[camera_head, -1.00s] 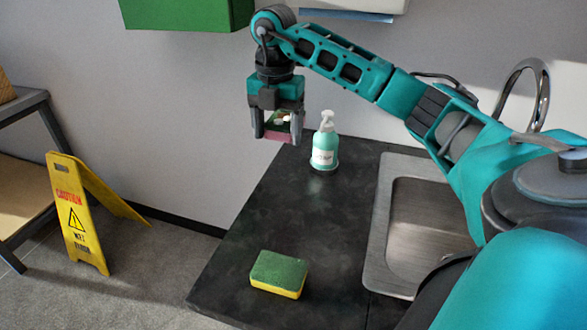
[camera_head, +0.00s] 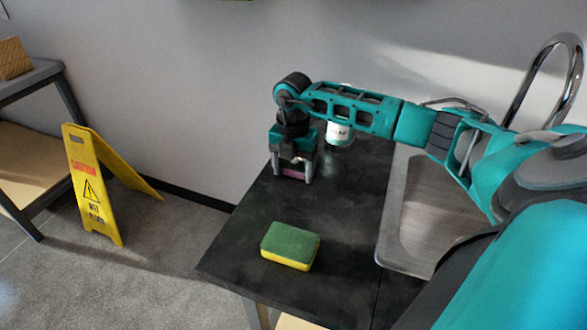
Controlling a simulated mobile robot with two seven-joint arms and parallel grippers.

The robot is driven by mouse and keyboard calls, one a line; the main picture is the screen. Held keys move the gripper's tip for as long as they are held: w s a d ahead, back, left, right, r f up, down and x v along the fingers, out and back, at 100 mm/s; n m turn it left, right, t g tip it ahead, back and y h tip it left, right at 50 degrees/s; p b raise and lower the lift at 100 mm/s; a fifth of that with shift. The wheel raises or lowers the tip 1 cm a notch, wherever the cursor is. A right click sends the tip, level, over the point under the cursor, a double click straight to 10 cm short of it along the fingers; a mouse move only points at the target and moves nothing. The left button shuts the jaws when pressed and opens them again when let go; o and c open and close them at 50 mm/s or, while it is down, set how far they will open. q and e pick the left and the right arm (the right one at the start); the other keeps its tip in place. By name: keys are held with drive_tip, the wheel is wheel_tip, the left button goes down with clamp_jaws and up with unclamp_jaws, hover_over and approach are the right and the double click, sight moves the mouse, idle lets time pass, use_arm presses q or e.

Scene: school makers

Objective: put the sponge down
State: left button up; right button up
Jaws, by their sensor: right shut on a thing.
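My right gripper (camera_head: 292,178) points down at the far left part of the dark counter (camera_head: 340,235). A second sponge (camera_head: 289,246), green on top and yellow below, lies flat on the counter nearer to me, apart from the gripper. My left gripper is not in view.
A soap bottle (camera_head: 340,133) stands behind my right arm, partly hidden. A metal sink (camera_head: 425,215) with a curved tap (camera_head: 548,78) is at the right. A yellow caution sign (camera_head: 92,190) stands on the floor at the left. The counter between the gripper and the green-yellow sponge is clear.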

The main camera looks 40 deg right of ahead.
drive_tip(key=shift+f, duration=0.2)
drive_tip(key=o, duration=0.8)
drive_tip(key=shift+o, duration=0.2)
drive_tip(key=shift+r, duration=0.5)
wheel_tip(320, 180, up, 11)
drive_tip(key=p, duration=0.1)
drive_tip(key=shift+r, duration=0.2)
drive_tip(key=shift+a, duration=0.1)
